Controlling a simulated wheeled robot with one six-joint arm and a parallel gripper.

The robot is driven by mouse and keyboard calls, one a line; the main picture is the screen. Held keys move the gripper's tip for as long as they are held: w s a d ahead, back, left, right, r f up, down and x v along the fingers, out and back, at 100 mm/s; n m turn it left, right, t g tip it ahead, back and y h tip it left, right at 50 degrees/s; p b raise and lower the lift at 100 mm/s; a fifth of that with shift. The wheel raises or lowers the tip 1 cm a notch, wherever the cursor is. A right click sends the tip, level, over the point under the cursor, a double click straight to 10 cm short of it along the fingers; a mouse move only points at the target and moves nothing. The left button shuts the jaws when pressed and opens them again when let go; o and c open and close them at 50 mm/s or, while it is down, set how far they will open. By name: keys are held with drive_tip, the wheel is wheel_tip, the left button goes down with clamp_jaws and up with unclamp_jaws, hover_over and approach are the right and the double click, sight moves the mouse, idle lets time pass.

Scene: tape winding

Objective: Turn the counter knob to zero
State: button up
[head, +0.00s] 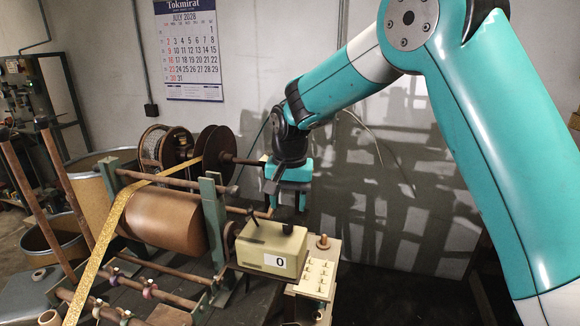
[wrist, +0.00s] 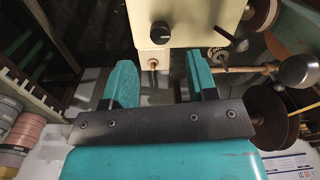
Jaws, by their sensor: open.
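The counter (head: 262,245) is a cream box at the front end of the winding machine, with a white window showing "0" (head: 280,262). Its black knob (head: 287,229) stands on the top face. In the wrist view the knob (wrist: 160,33) is a dark round cap with a pointed side, on the cream box (wrist: 185,15), beyond the fingertips. My gripper (head: 285,200) is above and behind the counter in the head view, pointing down. In the wrist view my gripper (wrist: 161,75) has its teal fingers wide apart, with nothing between them and the knob not touched.
A panel with cream buttons (head: 317,277) and a wooden peg (head: 322,242) sit right of the counter. A dark ball-ended lever (wrist: 297,70) and a brown reel (wrist: 272,115) lie to the right in the wrist view. The copper-coloured roll (head: 165,220) with gold tape is left of the counter.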

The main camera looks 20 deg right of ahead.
sight(290, 226)
wheel_tip(290, 226, up, 11)
drive_tip(key=b, duration=0.1)
drive_tip(key=shift+d, duration=0.15)
drive_tip(key=shift+s+r, duration=0.1)
drive_tip(key=s+a+f+n+y, duration=0.2)
drive_tip(key=s+n, duration=0.4)
drive_tip(key=s, duration=0.9)
drive_tip(key=s+a+f+n+y, duration=0.2)
drive_tip(key=s+n, duration=0.4)
drive_tip(key=s, duration=0.9)
drive_tip(key=shift+s+a+f+n, duration=0.25)
drive_tip(key=shift+a+f+n, duration=0.05)
drive_tip(key=shift+a+f, duration=0.2)
